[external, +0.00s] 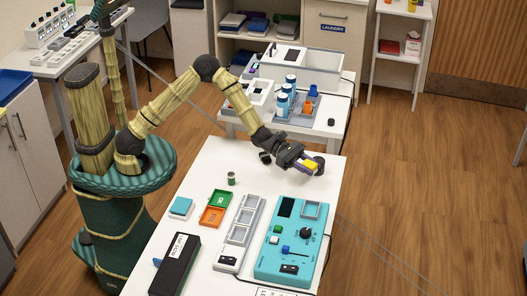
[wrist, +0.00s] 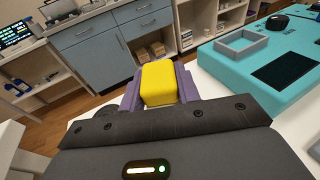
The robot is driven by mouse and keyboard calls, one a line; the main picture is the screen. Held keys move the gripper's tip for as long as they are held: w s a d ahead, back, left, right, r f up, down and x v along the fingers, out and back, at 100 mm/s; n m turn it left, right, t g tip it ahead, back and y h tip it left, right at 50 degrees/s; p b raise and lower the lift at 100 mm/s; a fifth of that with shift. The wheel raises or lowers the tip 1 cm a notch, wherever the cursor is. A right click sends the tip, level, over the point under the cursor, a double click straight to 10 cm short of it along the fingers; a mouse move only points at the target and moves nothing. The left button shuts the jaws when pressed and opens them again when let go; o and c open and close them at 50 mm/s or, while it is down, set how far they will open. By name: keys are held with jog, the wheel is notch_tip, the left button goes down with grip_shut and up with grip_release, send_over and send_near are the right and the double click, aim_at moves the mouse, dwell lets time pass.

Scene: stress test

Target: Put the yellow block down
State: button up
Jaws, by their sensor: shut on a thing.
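In the external view, my gripper (external: 306,164) is over the far right part of the white table (external: 222,165). It is shut on the yellow block (external: 311,167). In the wrist view, the yellow block (wrist: 158,83) sits between the purple fingers of my gripper (wrist: 160,88). The block looks held above the table; the gap beneath it is hard to judge.
A teal panel (external: 268,248) with a knob and a dark screen stands on the table's right. A grey compartment tray (external: 238,232), green tray (external: 220,198), orange tray (external: 212,217), small can (external: 231,179) and black box (external: 175,264) lie left of it. Bare tabletop lies behind the panel.

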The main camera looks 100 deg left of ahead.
aim_at(307, 185)
jog(key=shift+f, duration=1.85)
jog(key=shift+f+b, duration=0.65)
jog(key=shift+b, duration=0.05)
jog(key=o, duration=0.9)
jog(key=shift+o, duration=0.2)
jog(key=shift+r, duration=0.1)
jog(key=shift+r+p, duration=0.6)
jog(key=shift+r, duration=0.05)
jog(key=v, duration=1.2)
jog(key=shift+f, duration=0.15)
